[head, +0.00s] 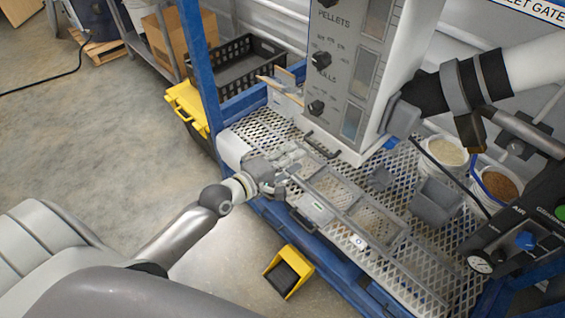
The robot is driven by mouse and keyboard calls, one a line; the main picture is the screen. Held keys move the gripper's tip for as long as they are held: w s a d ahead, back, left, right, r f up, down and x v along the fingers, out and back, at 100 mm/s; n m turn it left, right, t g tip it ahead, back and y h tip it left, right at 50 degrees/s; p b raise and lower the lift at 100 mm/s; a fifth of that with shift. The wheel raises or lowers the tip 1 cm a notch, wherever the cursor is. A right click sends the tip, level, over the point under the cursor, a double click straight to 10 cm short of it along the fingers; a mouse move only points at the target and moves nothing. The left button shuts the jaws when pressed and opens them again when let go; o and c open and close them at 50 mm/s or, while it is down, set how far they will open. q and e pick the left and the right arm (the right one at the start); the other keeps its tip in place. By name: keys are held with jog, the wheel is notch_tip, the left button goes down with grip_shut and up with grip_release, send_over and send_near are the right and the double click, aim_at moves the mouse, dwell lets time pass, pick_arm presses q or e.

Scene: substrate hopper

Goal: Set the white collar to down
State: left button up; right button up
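My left gripper (289,164) is over the left end of the perforated metal deck (410,272), beside the small handle at the foot of the hopper panel. Its fingers are small and blend with the deck, so I cannot tell whether they are open or shut, or whether they touch anything. A thick white tube (532,68) enters at the upper right and meets a black sleeve (428,94) with a grey clamp (463,104). I cannot pick out the white collar for certain or read its position. My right gripper is not in view.
The hopper panel (334,75) with black knobs stands behind the deck. A framed tray (333,188), a grey scoop-like bin (435,201) and two filled buckets (447,151) (495,184) crowd the deck area. A yellow-edged pedal (288,271) is on the floor.

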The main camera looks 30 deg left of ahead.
pick_arm(q)
jog(key=v, duration=0.3)
dwell(0.5)
jog(key=s+a+f+m+g+y, duration=0.15)
jog(key=s+f, duration=0.25)
jog(key=f, duration=0.6)
jog(key=s+a+f+m+g+y, duration=0.1)
jog(key=s+a+f+m+g, duration=0.15)
jog(key=f, duration=0.85)
jog(key=s+a+f+m+g+y, duration=0.15)
jog(key=s+f, duration=0.25)
jog(key=f, duration=0.6)
jog(key=s+d+f+m+g, duration=0.1)
jog(key=s+f+m+g, duration=0.1)
jog(key=s+f, duration=0.4)
jog(key=s+d+f+m+g+y, duration=0.1)
jog(key=s+f+m, duration=0.4)
jog(key=s, duration=0.9)
jog(key=s+d+f+m+g, duration=0.2)
jog(key=s+f+m+g, duration=0.2)
jog(key=s+f, duration=0.4)
jog(key=shift+s+d+f+g, duration=0.2)
jog(key=shift+s+g, duration=0.35)
jog(key=shift+s, duration=0.6)
